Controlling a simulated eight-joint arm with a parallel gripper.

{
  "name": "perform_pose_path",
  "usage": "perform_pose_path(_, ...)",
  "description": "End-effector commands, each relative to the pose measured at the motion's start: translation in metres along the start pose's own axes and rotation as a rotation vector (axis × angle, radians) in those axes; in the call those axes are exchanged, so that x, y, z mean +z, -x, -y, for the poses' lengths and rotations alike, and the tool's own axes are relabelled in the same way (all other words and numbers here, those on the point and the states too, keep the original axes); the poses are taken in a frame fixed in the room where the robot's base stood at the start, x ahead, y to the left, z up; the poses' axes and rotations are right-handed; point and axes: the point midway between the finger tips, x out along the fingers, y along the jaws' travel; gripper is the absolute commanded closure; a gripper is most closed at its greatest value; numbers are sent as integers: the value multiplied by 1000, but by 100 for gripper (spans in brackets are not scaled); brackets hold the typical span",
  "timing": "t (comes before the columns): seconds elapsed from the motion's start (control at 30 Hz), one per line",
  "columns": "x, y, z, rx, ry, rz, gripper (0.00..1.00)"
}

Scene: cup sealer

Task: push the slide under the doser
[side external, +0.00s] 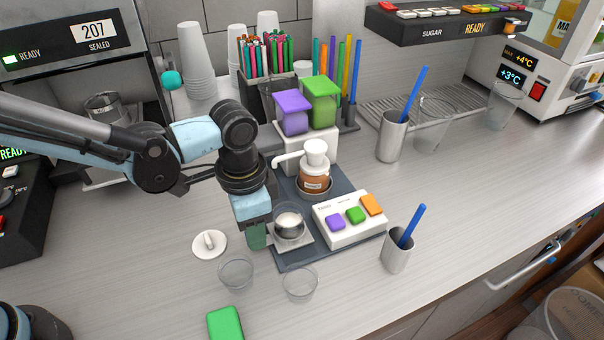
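The slide (304,242) is a small pale plate on the dark base tray (288,262), with a clear cup (289,222) of whitish contents on it. The doser (303,140) stands farther back on the tray, a white body under purple and green hoppers. The slide is at the tray's front left, apart from the doser. My gripper (257,237) points down at the left of the slide and cup, with its dark green fingertip close to the slide's left edge. I cannot tell whether it touches, nor whether the fingers are open or shut.
An amber pump jar (315,175) stands between doser and slide. A white panel (349,222) with coloured buttons is right of the slide. A steel cup (397,252) stands right.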

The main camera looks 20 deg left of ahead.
Motion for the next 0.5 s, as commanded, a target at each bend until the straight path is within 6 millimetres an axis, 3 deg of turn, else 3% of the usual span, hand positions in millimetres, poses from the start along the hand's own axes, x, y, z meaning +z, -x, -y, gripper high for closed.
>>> perform_pose_path(0.2,0,-12,0,0,0,0,61)
perform_pose_path(0.5,0,-13,0,0,0,0,64)
